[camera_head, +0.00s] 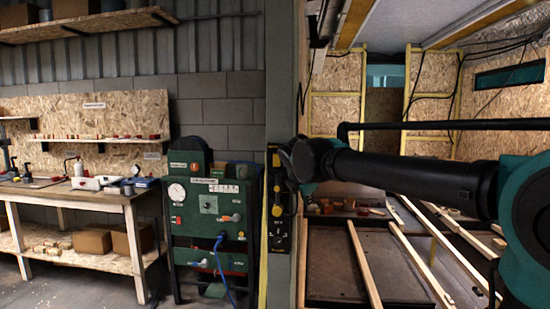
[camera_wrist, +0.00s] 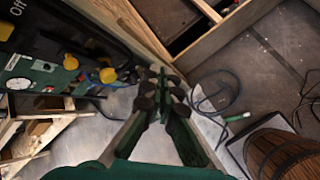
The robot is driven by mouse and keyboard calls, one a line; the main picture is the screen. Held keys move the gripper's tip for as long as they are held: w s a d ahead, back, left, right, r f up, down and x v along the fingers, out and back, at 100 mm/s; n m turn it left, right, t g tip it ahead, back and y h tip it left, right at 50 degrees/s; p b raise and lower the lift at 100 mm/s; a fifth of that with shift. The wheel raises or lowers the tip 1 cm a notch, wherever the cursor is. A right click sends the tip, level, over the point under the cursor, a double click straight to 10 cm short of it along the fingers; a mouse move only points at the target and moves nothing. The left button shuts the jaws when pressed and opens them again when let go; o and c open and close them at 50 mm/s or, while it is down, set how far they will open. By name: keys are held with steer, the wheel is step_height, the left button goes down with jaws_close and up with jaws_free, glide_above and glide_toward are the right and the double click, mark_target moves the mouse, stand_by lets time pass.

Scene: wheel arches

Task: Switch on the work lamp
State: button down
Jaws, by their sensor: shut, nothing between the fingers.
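A narrow black switch panel (camera_head: 280,235) with yellow knobs is mounted on the upright post, just left of my arm's end. In the wrist view the black panel (camera_wrist: 75,25) is at the upper left, with a partly cut-off "Off" label (camera_wrist: 18,8) and yellow knobs (camera_wrist: 108,75). My gripper (camera_wrist: 160,88) is shut and empty. In the wrist picture its tips are right of the yellow knobs; I cannot tell the depth gap. The head view does not show the fingers clearly behind my arm. I cannot identify the work lamp itself in either view.
A green cabinet (camera_head: 207,215) with a gauge and blue hose stands left of the post. A workbench (camera_head: 80,190) is farther left. Timber beams (camera_head: 365,265) lie right of the post.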

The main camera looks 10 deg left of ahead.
steer(key=a+r+n+t, duration=0.1)
steer(key=a+r+n, duration=0.4)
steer(key=r, duration=0.3)
steer(key=a+r+n+t+y, duration=0.1)
steer(key=a+r+n, duration=0.4)
steer(key=a+r, duration=0.2)
steer(key=shift+w+a+r+n+t, duration=0.15)
steer(key=shift+w+r+n+t, duration=0.2)
steer(key=shift+r, duration=0.4)
glide_toward(276, 160)
steer(key=x, duration=0.5)
steer(key=shift+s+f, duration=0.15)
steer(key=shift+f, duration=0.3)
steer(key=shift+w+r, duration=0.1)
steer(key=shift+w, duration=0.4)
